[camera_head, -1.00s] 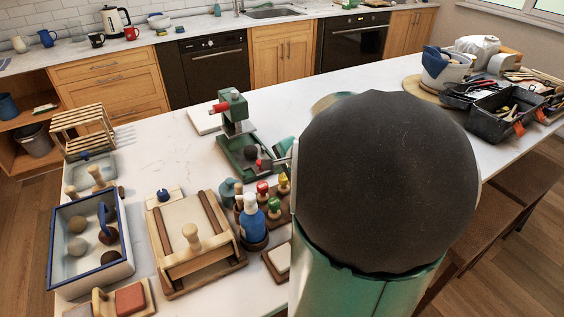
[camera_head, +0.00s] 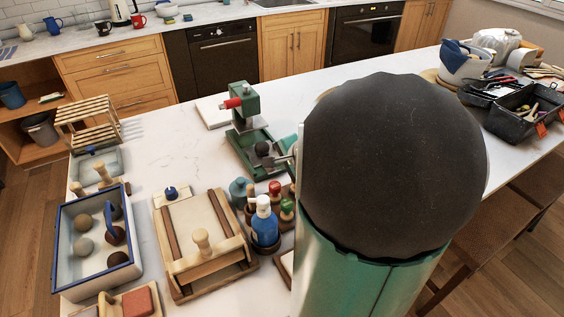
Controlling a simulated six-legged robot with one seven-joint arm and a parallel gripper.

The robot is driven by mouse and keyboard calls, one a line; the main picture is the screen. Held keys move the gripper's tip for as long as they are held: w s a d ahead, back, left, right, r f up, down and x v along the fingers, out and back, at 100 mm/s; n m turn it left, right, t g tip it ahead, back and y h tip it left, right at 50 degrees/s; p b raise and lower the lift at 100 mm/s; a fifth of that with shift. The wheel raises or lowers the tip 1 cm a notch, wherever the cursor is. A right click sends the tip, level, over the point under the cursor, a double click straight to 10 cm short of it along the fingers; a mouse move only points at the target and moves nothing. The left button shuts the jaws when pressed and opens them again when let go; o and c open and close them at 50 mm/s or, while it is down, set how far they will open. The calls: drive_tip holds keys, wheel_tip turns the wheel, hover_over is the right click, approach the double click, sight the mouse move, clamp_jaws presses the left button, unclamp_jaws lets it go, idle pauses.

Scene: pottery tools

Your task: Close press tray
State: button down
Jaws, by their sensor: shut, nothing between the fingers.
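A green press (camera_head: 243,103) with a red handle stands near the middle of the counter. Its green tray (camera_head: 244,150) sticks out at the front, below the press head, and a dark ball (camera_head: 262,148) rests on it. My gripper (camera_head: 277,160) shows only in part, as grey fingers at the tray's right side, close to the ball. It is shut with nothing held. I cannot tell whether it touches the tray. My large dark arm link hides the rest of the gripper and the counter behind it.
Stamps and bottles (camera_head: 265,222) stand just in front of the tray. A wooden slab frame (camera_head: 203,243) and a blue-rimmed tray of balls (camera_head: 97,240) lie to the left. A black toolbox (camera_head: 522,110) stands far right.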

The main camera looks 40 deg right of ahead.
drive_tip(key=shift+w+d, duration=0.15)
drive_tip(key=shift+w, duration=0.1)
drive_tip(key=shift+f, duration=0.1)
drive_tip(key=w, duration=0.3)
drive_tip(key=w+d, duration=0.1)
drive_tip(key=w, duration=0.2)
drive_tip(key=w+d, duration=0.1)
drive_tip(key=w, duration=0.2)
drive_tip(key=shift+w+d, duration=0.1)
drive_tip(key=shift+d, duration=0.15)
drive_tip(key=shift+w, duration=0.1)
